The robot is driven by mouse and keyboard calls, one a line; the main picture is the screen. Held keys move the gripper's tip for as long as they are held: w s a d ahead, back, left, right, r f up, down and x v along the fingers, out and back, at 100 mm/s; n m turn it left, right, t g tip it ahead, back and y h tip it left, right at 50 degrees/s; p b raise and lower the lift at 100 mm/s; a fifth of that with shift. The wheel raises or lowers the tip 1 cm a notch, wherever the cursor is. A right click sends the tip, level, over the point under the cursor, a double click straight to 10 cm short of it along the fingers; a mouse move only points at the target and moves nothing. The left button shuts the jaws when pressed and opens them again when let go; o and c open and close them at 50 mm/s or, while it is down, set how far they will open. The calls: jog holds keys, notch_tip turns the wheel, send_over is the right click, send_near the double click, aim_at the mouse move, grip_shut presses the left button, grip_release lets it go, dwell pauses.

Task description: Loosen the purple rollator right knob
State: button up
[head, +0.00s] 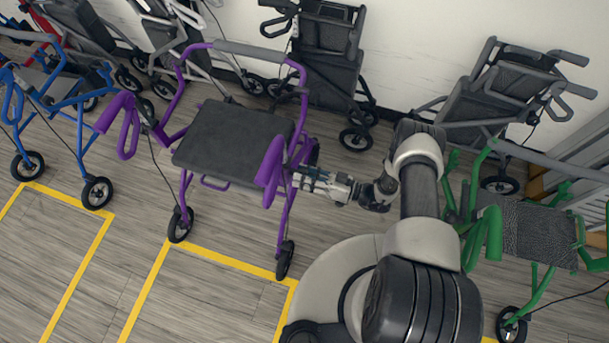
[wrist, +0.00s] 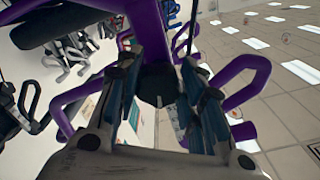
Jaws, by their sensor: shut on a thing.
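The purple rollator (head: 288,228) stands left of my arm in the head view, with a dark seat (head: 235,140) and purple handles. My gripper (head: 299,181) reaches in level from the right to its right-hand side frame, below the purple handle loop. In the wrist view my gripper (wrist: 161,72) has a finger on each side of a dark round knob (wrist: 157,86) and is shut on it. The knob lies in front of a purple tube (wrist: 148,25). In the head view the knob is not clearly visible behind the fingers and frame.
A blue rollator (head: 78,130) stands to the left and a green rollator (head: 482,235) to the right of my base. Grey and black rollators (head: 330,75) line the wall behind. Yellow lines (head: 145,290) mark bays on the open wooden floor in front.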

jog(key=o, duration=1.1)
jog(key=v, duration=1.2)
jog(key=shift+r, duration=0.15)
